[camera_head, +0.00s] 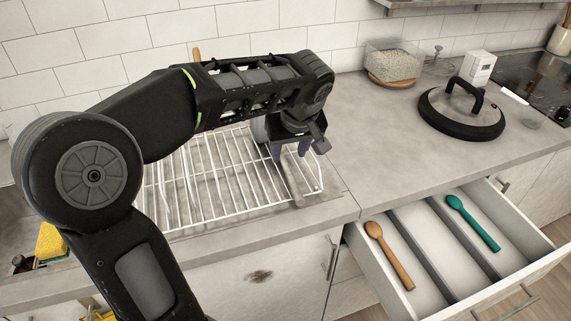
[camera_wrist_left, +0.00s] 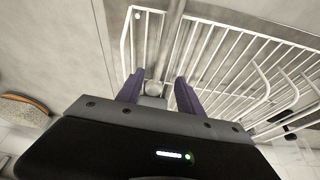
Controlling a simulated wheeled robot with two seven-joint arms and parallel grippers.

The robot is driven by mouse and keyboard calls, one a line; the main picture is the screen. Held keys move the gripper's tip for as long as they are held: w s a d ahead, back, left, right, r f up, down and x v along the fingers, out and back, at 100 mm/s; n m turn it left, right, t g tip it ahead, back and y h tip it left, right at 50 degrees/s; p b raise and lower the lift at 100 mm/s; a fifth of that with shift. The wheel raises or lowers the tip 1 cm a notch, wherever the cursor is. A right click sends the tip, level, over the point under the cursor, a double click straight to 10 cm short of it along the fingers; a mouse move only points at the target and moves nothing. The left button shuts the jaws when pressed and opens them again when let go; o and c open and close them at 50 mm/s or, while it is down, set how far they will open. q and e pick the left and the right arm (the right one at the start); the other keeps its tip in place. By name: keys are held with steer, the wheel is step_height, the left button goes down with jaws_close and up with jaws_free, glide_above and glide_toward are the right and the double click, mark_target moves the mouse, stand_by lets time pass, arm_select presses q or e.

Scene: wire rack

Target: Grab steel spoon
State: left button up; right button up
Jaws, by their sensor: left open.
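The wire rack (camera_head: 215,205) stands on the counter at the sink. A grey metallic piece, which looks like the steel spoon (camera_head: 296,190), lies along the right part of the rack. In the left wrist view a shiny rounded end of it (camera_wrist_left: 153,88) shows between the fingers, with a long grey strip running up from there. My left gripper (camera_head: 290,151) points down over this right part of the rack. Its purple fingers (camera_wrist_left: 158,80) are apart, one on each side of the rounded end. I cannot tell whether they touch it. My right gripper is not in view.
An open drawer (camera_head: 445,270) at the lower right holds a wooden spoon (camera_head: 390,255) and a teal spoon (camera_head: 473,223). A black-rimmed lid (camera_head: 460,122) and a glass container (camera_head: 393,66) stand at the back right. The counter between rack and lid is clear.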

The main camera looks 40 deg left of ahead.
mark_target(286, 164)
arm_select(q)
steer(key=shift+w+a+f, duration=0.1)
steer(key=shift+f, duration=0.25)
steer(key=shift+f, duration=0.1)
steer(key=shift+p+x, duration=0.55)
steer(key=shift+x, duration=1.9)
steer(key=shift+f, duration=0.1)
steer(key=shift+c, duration=0.4)
jaws_close()
